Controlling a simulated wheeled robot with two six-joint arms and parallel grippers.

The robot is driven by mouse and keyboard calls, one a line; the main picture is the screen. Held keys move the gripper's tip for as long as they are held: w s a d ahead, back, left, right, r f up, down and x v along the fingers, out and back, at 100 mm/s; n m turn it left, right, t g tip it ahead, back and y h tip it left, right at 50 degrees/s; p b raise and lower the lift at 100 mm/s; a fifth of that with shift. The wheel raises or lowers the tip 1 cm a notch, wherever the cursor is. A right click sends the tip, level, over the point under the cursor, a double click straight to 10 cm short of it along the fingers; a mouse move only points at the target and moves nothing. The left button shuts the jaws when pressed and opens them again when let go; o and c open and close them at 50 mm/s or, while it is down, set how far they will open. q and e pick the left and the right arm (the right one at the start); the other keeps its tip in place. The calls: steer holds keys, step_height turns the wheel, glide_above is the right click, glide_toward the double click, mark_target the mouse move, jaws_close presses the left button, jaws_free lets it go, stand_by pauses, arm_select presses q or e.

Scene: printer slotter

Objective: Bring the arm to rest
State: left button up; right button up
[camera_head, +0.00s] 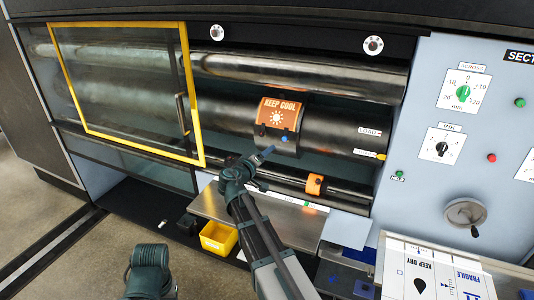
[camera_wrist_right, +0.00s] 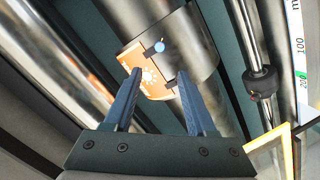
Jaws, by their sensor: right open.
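My right gripper (camera_head: 266,154) is in front of the open press bay, just below an orange "KEEP COOL" plate (camera_head: 278,112) on the dark cylinder (camera_head: 225,115). In the right wrist view, the two blue fingers of the right gripper (camera_wrist_right: 158,76) are apart, with nothing held between them. The orange plate (camera_wrist_right: 147,72) shows beyond the fingertips, with dark clips and a blue knob at its edge. I cannot tell whether the fingers touch anything. My left gripper is not in view.
A yellow-framed clear guard (camera_head: 200,130) stands left of the opening. An orange clamp (camera_head: 315,184) sits on the lower bar. A yellow bin (camera_head: 218,238) is below, left of my right arm. The control panel (camera_head: 420,90) with a handwheel (camera_head: 465,213) is at right, above white boxes (camera_head: 400,262).

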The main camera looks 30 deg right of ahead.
stand_by(0.3)
steer(key=s+a+f+n+g+y, duration=0.1)
steer(key=s+a+f+g+y, duration=0.2)
steer(key=s+a+f, duration=0.3)
steer(key=s+a+f+n+g+y, duration=0.1)
steer(key=s+a+f+g+y, duration=0.2)
steer(key=s+a, duration=1.1)
steer(key=s+a+f+n+g+y, duration=0.2)
steer(key=s+a+f+y, duration=0.4)
steer(key=s+a+f, duration=0.3)
steer(key=s+a+g, duration=0.1)
steer(key=a, duration=0.1)
steer(key=shift+a+f+g, duration=0.2)
steer(key=shift+a+g, duration=0.15)
steer(key=shift+g, duration=0.05)
